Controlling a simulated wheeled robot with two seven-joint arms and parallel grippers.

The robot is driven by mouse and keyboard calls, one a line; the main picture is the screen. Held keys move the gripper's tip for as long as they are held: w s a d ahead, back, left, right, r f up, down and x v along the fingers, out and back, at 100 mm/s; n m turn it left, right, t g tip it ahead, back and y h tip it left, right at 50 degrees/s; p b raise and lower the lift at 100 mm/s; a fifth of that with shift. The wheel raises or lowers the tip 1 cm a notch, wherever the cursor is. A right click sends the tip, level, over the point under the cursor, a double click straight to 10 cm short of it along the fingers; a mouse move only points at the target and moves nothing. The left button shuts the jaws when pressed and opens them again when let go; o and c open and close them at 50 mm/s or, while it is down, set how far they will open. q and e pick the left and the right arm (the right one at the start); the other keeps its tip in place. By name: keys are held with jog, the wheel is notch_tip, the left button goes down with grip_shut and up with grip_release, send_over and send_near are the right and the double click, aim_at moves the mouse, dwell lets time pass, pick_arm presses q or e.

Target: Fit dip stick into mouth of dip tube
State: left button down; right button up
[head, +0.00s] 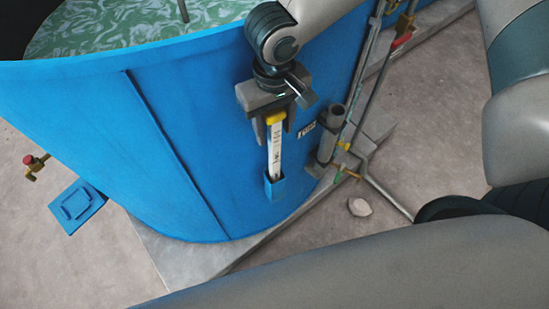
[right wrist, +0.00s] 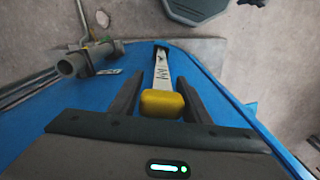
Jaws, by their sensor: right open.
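The dip stick (head: 274,150) is a white marked strip with a yellow grip (right wrist: 162,103). It stands upright in a small blue holder (head: 274,188) on the side of the blue tank. My right gripper (head: 275,130) is open, with one finger on each side of the dip stick's upper part. In the right wrist view the yellow grip lies between the fingers (right wrist: 158,80), with gaps visible on both sides. The dip tube (head: 328,135) is a grey pipe with an open mouth (head: 336,110), right of the dip stick; it also shows in the right wrist view (right wrist: 80,62). My left gripper is out of view.
The blue tank (head: 80,110) holds greenish water and stands on a concrete slab (head: 175,257). Thin pipes with valves (head: 402,38) run up beside the dip tube. A pale stone (head: 360,207) and a blue hatch (head: 77,205) lie on the floor.

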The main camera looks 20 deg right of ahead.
jog(key=shift+a+f, duration=0.1)
jog(key=shift+f, duration=0.85)
grip_shut()
